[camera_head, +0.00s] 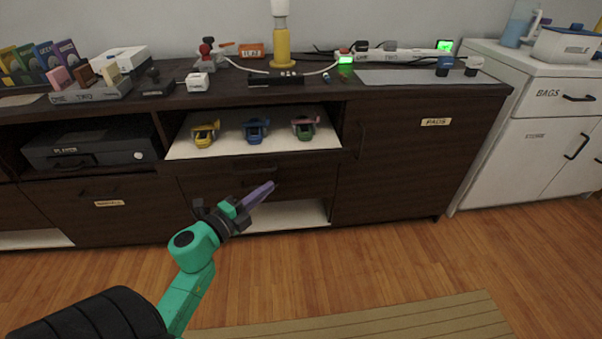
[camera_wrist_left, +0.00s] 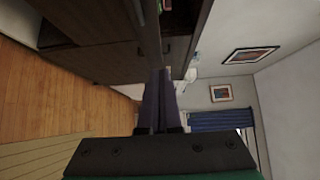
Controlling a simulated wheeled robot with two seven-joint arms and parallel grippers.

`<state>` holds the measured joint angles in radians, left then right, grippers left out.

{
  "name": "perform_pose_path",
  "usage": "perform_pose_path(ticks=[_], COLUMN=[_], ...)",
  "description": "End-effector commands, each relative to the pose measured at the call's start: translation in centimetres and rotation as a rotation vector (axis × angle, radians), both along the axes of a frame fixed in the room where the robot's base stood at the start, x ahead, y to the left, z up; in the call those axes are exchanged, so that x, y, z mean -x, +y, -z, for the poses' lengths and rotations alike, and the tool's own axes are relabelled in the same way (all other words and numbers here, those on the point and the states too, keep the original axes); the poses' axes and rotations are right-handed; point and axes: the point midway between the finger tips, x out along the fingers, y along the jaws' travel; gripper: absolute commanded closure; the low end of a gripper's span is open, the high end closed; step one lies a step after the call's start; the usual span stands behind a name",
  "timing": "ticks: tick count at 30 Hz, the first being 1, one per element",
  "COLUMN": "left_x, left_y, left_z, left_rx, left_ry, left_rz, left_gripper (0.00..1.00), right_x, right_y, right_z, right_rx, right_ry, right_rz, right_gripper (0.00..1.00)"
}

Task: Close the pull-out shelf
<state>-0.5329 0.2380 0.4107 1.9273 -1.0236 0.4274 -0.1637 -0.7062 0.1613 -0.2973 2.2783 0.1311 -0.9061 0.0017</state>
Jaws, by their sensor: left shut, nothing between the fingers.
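The pull-out shelf (camera_head: 290,141) is a pale board in the middle bay of the dark cabinet, just under the top. In the head view its front edge appears level with or slightly forward of the cabinet front; I cannot tell exactly how far out it is. A yellow, a blue and a green-and-pink toy-like item stand on it. My left gripper (camera_head: 259,195), with purple fingers, is shut and empty. It appears below the shelf, in front of the dark drawer face, with no clear contact. Its fingers also show in the left wrist view (camera_wrist_left: 164,74). My right gripper is not in view.
A dark drawer front (camera_head: 308,179) lies under the shelf, with a lower pale board (camera_head: 300,215) beneath. A closed door labelled PADS (camera_head: 400,170) is to the right. A black box (camera_head: 90,148) sits in the left bay.

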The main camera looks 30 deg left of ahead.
Motion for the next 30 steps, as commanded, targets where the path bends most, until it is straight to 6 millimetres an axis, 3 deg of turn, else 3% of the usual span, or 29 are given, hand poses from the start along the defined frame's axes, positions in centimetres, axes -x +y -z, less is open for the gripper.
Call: perform_pose_path(ticks=[5,15,18,24,30], left_x=[-2.5,-9.9,-11.4,-12.9,-13.0], left_y=[-0.4,-1.3,-0.1,1.0,1.1], left_z=[-0.3,-0.3,-0.1,-0.2,-0.3], left_rx=[-0.002,0.0,-0.002,0.001,0.002], left_ry=[-0.005,-0.005,-0.003,-0.002,-0.001], left_rz=[0.003,-0.001,-0.003,-0.001,-0.002], left_gripper=[1.0,1.0,1.0,1.0,1.0], right_x=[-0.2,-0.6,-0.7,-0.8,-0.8], right_y=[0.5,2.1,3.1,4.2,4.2], right_z=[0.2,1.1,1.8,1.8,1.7], right_rx=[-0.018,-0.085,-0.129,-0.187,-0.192], right_ry=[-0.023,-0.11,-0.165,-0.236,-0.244], right_rz=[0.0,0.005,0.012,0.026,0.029], right_gripper=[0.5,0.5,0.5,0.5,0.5])
